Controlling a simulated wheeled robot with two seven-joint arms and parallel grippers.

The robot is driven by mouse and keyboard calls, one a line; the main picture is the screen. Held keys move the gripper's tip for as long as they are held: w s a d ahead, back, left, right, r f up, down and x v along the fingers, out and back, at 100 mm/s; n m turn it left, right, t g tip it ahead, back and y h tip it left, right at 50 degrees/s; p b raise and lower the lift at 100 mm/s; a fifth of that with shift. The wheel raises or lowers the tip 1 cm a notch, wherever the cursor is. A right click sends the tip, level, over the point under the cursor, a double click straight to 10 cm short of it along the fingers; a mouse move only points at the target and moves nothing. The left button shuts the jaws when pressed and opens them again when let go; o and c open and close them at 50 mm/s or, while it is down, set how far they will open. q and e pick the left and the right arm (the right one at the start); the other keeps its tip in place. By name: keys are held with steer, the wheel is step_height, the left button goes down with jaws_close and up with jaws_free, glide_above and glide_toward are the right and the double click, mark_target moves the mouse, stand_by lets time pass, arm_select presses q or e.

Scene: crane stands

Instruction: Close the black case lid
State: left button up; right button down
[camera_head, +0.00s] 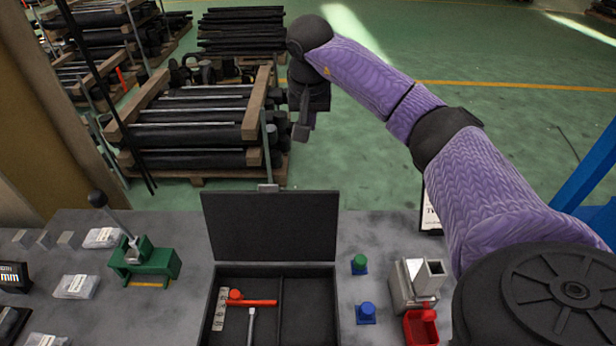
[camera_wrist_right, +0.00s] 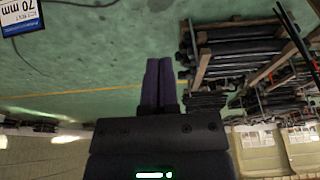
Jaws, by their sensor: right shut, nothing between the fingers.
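The black case (camera_head: 210,318) sits on the grey table at the front middle of the head view, its lid (camera_head: 270,226) standing open and upright at the back edge. A small grey latch (camera_head: 268,187) shows at the lid's top edge. My right gripper (camera_head: 301,132) hangs above the lid's top edge in the picture, apart from it; its exact depth is hard to tell. It is shut and empty, and its fingers also show pressed together in the right wrist view (camera_wrist_right: 158,82). My left gripper is out of view.
Inside the case lie an orange-handled tool (camera_head: 250,301), a grey metal strip and a silver tool. A green press (camera_head: 145,260) stands left of the case. Blue and green pieces (camera_head: 366,312), a metal holder (camera_head: 414,284) and a red bin (camera_head: 421,328) stand right.

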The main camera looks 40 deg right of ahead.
step_height(320, 180, down, 14)
steer(key=b, duration=0.2)
steer(key=shift+s+a+f+b, duration=0.25)
steer(key=shift+s+a+b, duration=0.05)
steer(key=shift+a+b, duration=0.1)
steer(key=shift+d, duration=0.15)
stand_by(0.3)
